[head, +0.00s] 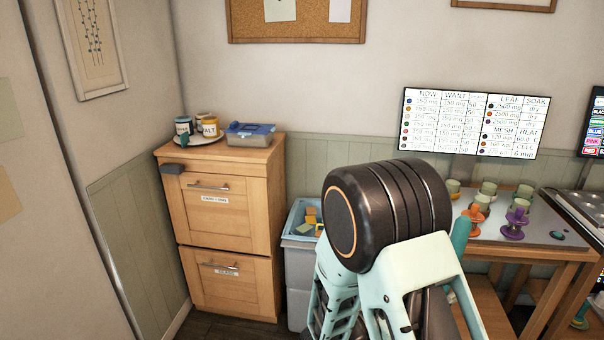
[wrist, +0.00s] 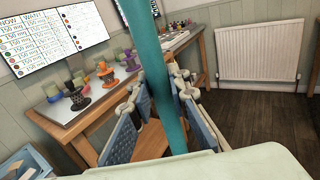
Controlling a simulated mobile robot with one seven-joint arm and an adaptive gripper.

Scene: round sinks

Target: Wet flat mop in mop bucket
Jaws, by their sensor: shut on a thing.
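A teal pole (wrist: 168,80), which looks like the mop's handle, runs upright through the middle of the wrist view. My gripper (wrist: 163,105) is shut on it, with one blue-grey finger on each side. A short piece of the teal pole (head: 461,236) shows in the head view, to the right of my arm's dark round joint. The flat mop's head is not visible in either view. I see nothing that I can clearly tell is the mop bucket. My arm covers the lower middle of the head view.
A wooden cabinet (head: 228,255) stands at left. Beside it, a light-blue tub (head: 298,212) with yellow and orange pieces sits on grey bins. A wooden table (head: 545,262) with colored stands is at right. The wrist view shows a radiator (wrist: 262,52) and open dark floor (wrist: 250,112).

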